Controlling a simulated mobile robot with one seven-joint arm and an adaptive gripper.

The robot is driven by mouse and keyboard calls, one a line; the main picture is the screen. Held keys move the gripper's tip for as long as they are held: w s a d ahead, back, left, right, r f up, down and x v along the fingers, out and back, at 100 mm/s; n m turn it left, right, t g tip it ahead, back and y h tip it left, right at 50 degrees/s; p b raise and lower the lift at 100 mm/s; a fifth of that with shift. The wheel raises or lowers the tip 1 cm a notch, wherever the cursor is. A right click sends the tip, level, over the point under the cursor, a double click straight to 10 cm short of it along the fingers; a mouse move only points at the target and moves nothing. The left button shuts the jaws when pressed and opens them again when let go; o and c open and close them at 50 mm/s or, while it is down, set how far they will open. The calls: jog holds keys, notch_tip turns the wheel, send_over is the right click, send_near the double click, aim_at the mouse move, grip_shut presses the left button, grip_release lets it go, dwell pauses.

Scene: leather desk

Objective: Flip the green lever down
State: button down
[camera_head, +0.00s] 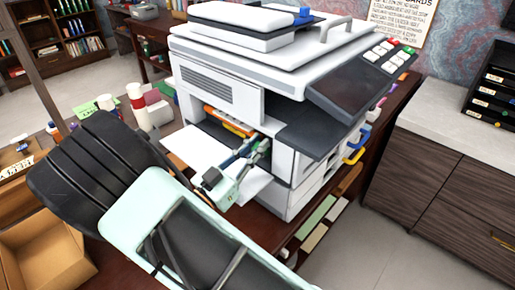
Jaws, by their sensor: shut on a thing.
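A white and dark grey copier (222,90) stands on the desk with its front bay open. Inside the bay is a small green lever (263,148), partly hidden by my gripper's fingers. My gripper (256,146) reaches into the bay from the lower left and is shut on the green lever. The lever's exact tilt is hard to tell at this size.
Orange and yellow parts (229,121) sit in the bay above and left of my gripper. A white panel (190,145) sticks out at the bay's left. Blue (365,134) and yellow (354,156) handles stick out on the copier's right side.

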jog(key=c, duration=2.2)
grip_release()
jog(key=shift+o, duration=0.2)
jog(key=v, duration=1.2)
